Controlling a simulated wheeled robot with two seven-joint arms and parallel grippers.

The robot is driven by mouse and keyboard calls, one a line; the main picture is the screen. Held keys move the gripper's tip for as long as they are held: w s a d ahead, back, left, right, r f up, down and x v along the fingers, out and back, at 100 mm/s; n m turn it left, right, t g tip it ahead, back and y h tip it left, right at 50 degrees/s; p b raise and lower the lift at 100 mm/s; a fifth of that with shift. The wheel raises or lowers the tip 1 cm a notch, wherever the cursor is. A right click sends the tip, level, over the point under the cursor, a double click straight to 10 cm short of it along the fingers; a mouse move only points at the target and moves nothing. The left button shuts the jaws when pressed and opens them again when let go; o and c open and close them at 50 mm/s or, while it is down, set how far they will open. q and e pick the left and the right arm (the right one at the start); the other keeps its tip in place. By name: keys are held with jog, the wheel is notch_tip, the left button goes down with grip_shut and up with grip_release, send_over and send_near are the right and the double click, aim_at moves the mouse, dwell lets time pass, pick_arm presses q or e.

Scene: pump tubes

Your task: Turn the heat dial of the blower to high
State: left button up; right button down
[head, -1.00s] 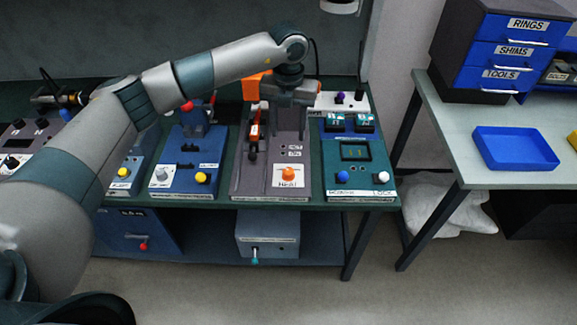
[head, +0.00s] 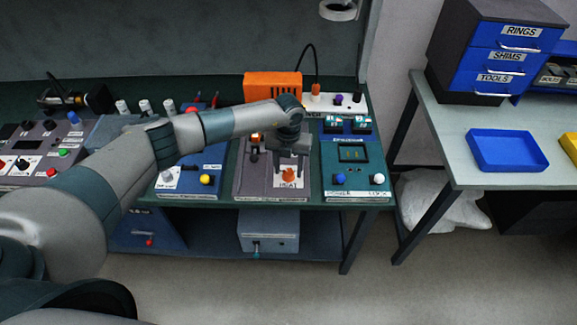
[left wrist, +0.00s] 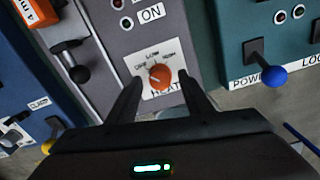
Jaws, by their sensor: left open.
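The blower's heat dial is an orange knob (left wrist: 161,76) on a white plate lettered HEAT, with small position labels around its far side. In the head view the dial (head: 288,175) sits at the front of the grey blower panel (head: 243,185). My left gripper (head: 289,167) hangs just above it, pointing down. In the left wrist view the open fingers of my left gripper (left wrist: 165,88) stand on either side of the dial, slightly short of it. I cannot tell whether they touch it. The dial's pointer setting is too small to read. My right gripper is not in view.
A teal panel with a blue power knob (left wrist: 274,77) and a white lock knob (head: 377,179) is close on the right. A blue panel with a yellow knob (head: 207,180) is on the left. A black-knobbed lever (left wrist: 79,73) stands beside the dial.

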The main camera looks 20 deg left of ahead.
pick_arm(q)
jog(key=shift+f, duration=0.4)
jog(key=c, duration=1.1)
jog(key=shift+o, duration=0.2)
